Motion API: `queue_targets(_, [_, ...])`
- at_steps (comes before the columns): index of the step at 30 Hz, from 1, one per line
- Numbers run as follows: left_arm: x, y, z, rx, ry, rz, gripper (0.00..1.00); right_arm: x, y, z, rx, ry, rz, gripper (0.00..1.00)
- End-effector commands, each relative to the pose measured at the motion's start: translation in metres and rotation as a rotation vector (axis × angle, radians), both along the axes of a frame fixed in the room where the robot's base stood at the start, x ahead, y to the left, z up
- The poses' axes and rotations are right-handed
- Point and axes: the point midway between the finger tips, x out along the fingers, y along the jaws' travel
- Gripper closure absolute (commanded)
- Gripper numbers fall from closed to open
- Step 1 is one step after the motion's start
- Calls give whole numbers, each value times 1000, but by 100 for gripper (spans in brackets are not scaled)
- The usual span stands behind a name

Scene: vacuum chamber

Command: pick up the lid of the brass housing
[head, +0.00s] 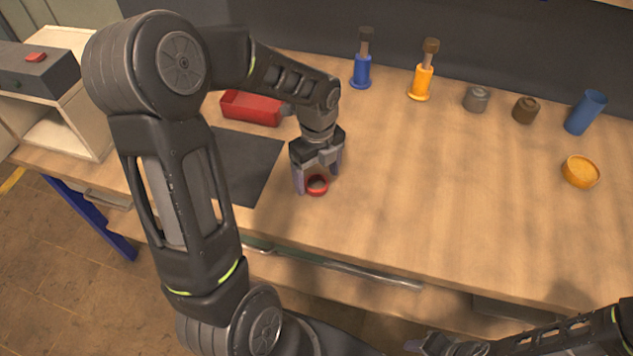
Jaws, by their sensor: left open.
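I cannot tell for sure which object is the brass housing or its lid. A small round red piece with a dark centre (317,186) lies on the table. My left gripper (316,184) is open and points down at it, with its fingers on either side; I cannot tell whether they touch it. A small brown lidded pot (525,110) and a grey one (477,98) stand at the back right. A shallow round yellow-orange dish (580,172) sits at the right. My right gripper (425,346) shows partly at the bottom edge; its jaws are unclear.
A red tray (251,107) and a dark mat (245,165) lie left of my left gripper. A blue stand (362,72), a yellow stand (422,82) and a blue cup (586,112) are at the back. The table's middle right is clear.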

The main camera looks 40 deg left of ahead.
Motion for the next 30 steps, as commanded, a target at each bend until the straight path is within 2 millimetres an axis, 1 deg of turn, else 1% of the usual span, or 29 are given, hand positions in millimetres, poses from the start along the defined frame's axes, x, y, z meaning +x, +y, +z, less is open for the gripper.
queue_targets(2, [0, 0, -10, 0, 2, 1, 22, 0, 0, 1, 0, 0, 0, 64])
queue_targets(5, [0, 1, -17, 0, -1, 3, 22, 0, 0, 1, 0, 0, 0, 64])
queue_targets(22, [0, 0, -17, 0, -1, 2, 22, 0, 0, 1, 0, 0, 0, 64])
queue_targets(23, [0, 0, -17, 0, -1, 2, 23, 0, 0, 1, 0, 0, 0, 64])
queue_targets(30, [0, 0, -17, 0, -1, 2, 43, 0, 0, 1, 0, 0, 0, 64])
